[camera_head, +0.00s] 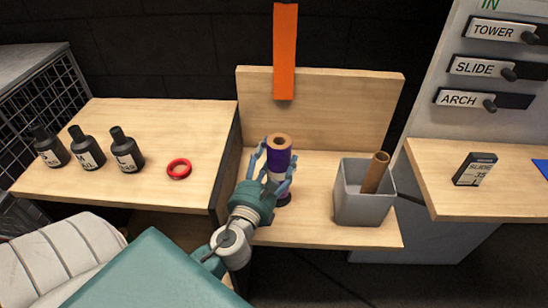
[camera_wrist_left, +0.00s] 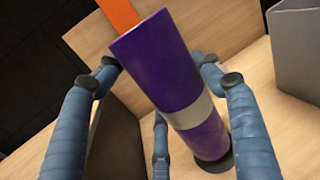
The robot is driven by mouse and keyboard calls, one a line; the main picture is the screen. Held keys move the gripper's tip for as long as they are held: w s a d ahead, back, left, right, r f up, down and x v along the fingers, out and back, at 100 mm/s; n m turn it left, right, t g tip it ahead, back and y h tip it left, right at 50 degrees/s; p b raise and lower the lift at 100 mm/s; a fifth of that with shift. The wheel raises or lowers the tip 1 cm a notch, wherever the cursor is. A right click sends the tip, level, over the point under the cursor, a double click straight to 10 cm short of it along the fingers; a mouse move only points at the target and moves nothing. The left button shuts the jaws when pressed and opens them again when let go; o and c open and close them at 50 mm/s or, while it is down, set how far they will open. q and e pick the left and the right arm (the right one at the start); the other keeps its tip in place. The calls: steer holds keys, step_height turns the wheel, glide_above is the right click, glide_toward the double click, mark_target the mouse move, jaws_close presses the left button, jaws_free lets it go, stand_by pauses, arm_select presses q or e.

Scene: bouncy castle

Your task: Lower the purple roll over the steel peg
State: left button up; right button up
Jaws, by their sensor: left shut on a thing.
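The purple roll (camera_head: 278,159) stands about upright, with a brown cardboard top and a pale grey band round its lower part. My left gripper (camera_head: 279,168) is shut on it, its blue fingers around the sides. In the left wrist view the purple roll (camera_wrist_left: 165,68) fills the middle, and the blue fingers of my left gripper (camera_wrist_left: 168,78) flank it. A dark round base (camera_wrist_left: 215,164) shows right at the roll's lower end; I cannot tell whether they touch. No steel peg shows; the roll hides anything inside or behind it. My right gripper is not in view.
A grey bin (camera_head: 364,208) holding a brown tube (camera_head: 376,172) stands right of the roll. An orange strip (camera_head: 285,50) hangs over the wooden backboard (camera_head: 340,105). Several black bottles (camera_head: 87,152) and a red ring (camera_head: 179,169) sit on the left table.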

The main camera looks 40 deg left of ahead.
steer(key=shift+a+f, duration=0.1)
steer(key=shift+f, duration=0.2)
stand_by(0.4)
